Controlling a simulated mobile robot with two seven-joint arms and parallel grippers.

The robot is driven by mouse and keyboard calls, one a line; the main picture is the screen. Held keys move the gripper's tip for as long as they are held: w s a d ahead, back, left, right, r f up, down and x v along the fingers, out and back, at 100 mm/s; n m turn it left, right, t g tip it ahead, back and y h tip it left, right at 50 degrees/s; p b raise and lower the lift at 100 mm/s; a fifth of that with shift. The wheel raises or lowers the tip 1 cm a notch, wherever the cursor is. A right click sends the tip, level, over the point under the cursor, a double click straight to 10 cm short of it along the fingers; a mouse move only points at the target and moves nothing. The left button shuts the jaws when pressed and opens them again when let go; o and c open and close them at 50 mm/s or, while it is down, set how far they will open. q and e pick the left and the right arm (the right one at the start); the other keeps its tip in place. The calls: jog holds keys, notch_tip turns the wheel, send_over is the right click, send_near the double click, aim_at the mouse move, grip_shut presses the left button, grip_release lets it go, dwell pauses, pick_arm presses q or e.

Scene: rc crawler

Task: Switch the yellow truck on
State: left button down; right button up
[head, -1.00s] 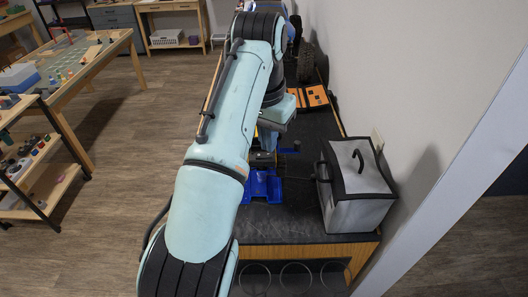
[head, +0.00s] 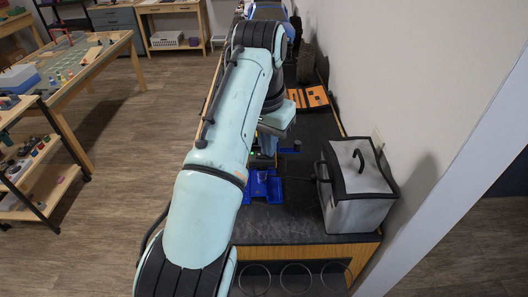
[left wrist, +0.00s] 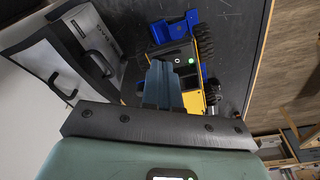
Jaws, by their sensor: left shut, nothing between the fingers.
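The yellow truck with blue parts lies on the dark bench top. In the head view its blue end (head: 262,187) shows below my left wrist, and my arm hides most of the rest. In the left wrist view the truck's yellow side (left wrist: 194,102) shows beside my fingers. A dark panel on it carries a bright green spot (left wrist: 190,60) and a small pale part (left wrist: 178,34). My left gripper (left wrist: 157,66) is shut and empty, its tips over or against the dark panel; contact cannot be told. The right gripper is not in view.
A grey bag with black trim (head: 358,187) stands on the bench to the right, near the wall. An orange slotted piece (head: 309,97) and dark wheels lie farther back. The bench top (head: 300,222) is bare near its front edge.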

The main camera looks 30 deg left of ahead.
pick_arm(q)
jog(key=shift+w+a+r+p, duration=0.1)
jog(key=shift+r+p, duration=1)
jog(key=shift+r, duration=2.35)
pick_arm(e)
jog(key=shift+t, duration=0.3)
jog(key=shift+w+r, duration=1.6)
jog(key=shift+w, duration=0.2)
